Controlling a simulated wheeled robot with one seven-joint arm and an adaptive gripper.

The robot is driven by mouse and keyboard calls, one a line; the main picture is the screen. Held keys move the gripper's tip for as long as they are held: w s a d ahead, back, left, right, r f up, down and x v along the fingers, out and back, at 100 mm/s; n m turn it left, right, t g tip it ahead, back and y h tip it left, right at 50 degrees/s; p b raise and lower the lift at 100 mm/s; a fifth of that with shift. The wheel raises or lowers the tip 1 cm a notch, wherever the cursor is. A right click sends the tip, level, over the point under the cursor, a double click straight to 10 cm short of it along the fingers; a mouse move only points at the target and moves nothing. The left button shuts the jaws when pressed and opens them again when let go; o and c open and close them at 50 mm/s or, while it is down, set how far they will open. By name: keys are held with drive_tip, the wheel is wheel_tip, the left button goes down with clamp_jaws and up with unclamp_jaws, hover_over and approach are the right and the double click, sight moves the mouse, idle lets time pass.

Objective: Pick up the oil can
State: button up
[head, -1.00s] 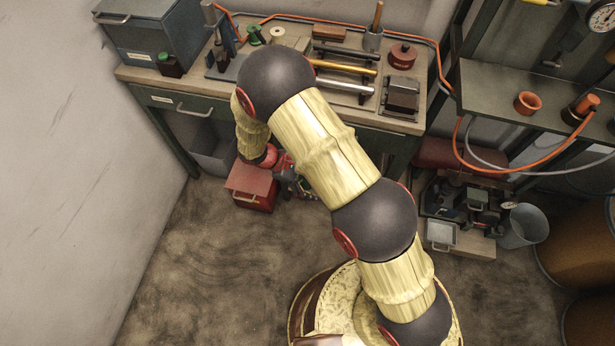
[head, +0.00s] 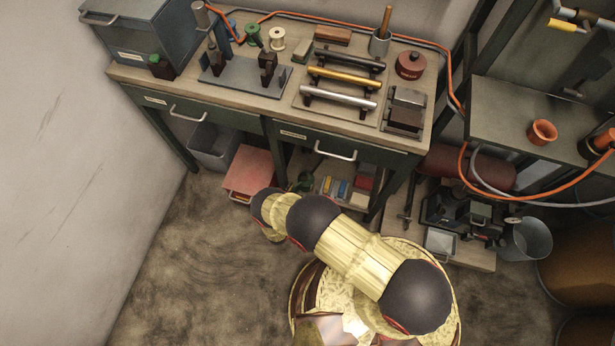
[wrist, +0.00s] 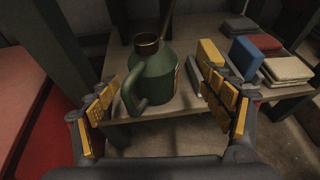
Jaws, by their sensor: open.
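The oil can (wrist: 152,76) is dark green with a brass collar, a loop handle facing me and a thin spout rising behind. It stands upright on the wooden lower shelf (wrist: 185,108) under the bench. In the head view a small part of the green can (head: 305,180) shows under the bench drawer. My gripper (wrist: 158,85) is open, with yellow padded fingers on either side of the can's near part in the wrist view. I see no clear contact with the can. In the head view my arm hides the gripper.
Right of the can are a yellow block (wrist: 209,55), a blue block (wrist: 245,55) and stacked cloths or books (wrist: 287,68). A bench leg (wrist: 60,45) stands to the left. A red box (head: 250,170) sits on the floor left of the shelf, and the drawer bench (head: 338,140) overhangs.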

sight(305, 188)
drive_tip(key=shift+s+f+n+t, duration=0.1)
drive_tip(key=shift+f+n+t, duration=0.25)
drive_tip(key=shift+f, duration=0.35)
drive_tip(key=shift+w+f, duration=0.2)
drive_tip(key=shift+f, duration=0.05)
drive_tip(key=shift+w+d+f+y+b, duration=0.15)
drive_tip(key=shift+w+d+f+b, duration=0.1)
drive_tip(key=shift+w, duration=0.1)
drive_tip(key=shift+w+d+f+y+b, duration=0.1)
drive_tip(key=shift+w+y+b, duration=0.05)
drive_tip(key=shift+w+b, duration=0.15)
drive_tip(key=x, duration=0.1)
drive_tip(key=b+x, duration=0.1)
drive_tip(key=x, duration=0.1)
drive_tip(key=b+x, duration=0.1)
drive_tip(key=shift+w+a+f, duration=0.2)
drive_tip(key=shift+w+f, duration=0.1)
drive_tip(key=shift+w, duration=0.1)
drive_tip(key=shift+w+d, duration=0.1)
drive_tip(key=shift+w, duration=0.3)
drive_tip(key=c, duration=1.5)
drive_tip(key=shift+c, duration=0.2)
